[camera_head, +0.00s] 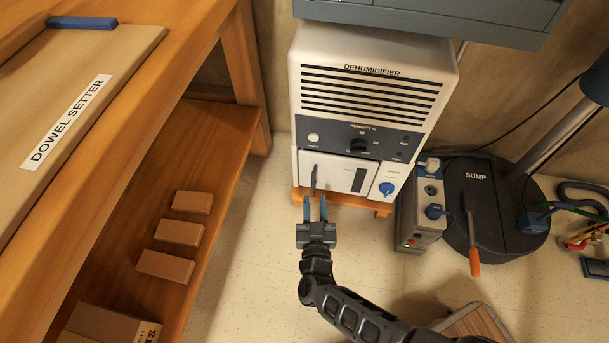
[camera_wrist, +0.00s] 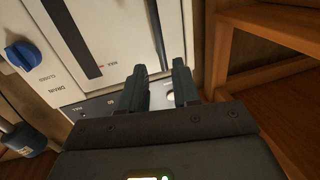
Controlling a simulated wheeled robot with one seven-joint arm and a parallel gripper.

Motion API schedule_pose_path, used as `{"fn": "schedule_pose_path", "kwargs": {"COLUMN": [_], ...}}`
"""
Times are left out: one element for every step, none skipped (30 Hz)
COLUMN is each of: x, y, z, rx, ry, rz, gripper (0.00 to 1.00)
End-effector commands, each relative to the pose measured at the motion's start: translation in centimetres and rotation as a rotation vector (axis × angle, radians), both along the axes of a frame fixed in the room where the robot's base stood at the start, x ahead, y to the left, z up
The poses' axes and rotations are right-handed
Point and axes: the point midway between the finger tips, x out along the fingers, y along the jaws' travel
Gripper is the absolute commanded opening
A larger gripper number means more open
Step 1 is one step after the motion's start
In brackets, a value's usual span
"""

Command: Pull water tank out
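The water tank (camera_head: 335,173) is the white front panel low on the dehumidifier (camera_head: 371,80), and it sits flush in the body. It has a thin dark upright handle (camera_head: 313,179) near its left edge and a dark level window (camera_head: 359,180). My gripper (camera_head: 314,203) is open, its two blue-tipped fingers pointing at the handle's lower end. In the wrist view, the handle (camera_wrist: 157,35) runs down toward the gap between my fingers (camera_wrist: 160,75) across the tank face (camera_wrist: 120,25). I cannot tell whether the fingertips touch or straddle it.
A blue drain knob (camera_head: 386,189) sits right of the tank. The dehumidifier stands on a low wooden stand (camera_head: 345,199). A wooden bench (camera_head: 225,110) with a lower shelf is at left. A grey box (camera_head: 421,215) and the sump lid (camera_head: 480,205) are at right.

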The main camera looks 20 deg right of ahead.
Motion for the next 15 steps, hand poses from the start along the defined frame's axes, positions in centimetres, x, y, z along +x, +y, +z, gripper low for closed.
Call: {"fn": "schedule_pose_path", "kwargs": {"x": [0.3,0.5,0.7,1.0,1.3,1.8,2.2,2.6,3.2,3.6,4.1,4.7,5.0,5.4,5.8], "y": [0.0,-0.1,-0.2,-0.4,-0.5,-0.8,-1.0,-1.2,-1.4,-1.6,-1.8,-2.1,-2.3,-2.4,-2.6], "z": [-0.2,-0.2,-0.3,-0.3,-0.3,-0.3,-0.3,-0.3,-0.3,-0.4,-0.3,-0.3,-0.3,-0.3,-0.3], "rx": [-0.003,-0.004,-0.005,-0.005,-0.005,-0.005,-0.004,-0.004,-0.004,-0.004,-0.004,-0.004,-0.003,-0.003,-0.004], "ry": [0.001,0.003,0.003,0.002,0.001,0.000,0.001,0.001,0.001,0.001,0.000,-0.001,0.000,0.001,0.001], "rz": [-0.005,-0.008,-0.009,-0.010,-0.011,-0.011,-0.011,-0.012,-0.011,-0.010,-0.010,-0.011,-0.011,-0.010,-0.010], "gripper": [0.31,0.31,0.31,0.31,0.31,0.31,0.31,0.31,0.31,0.31,0.31,0.31,0.31,0.31,0.31]}}
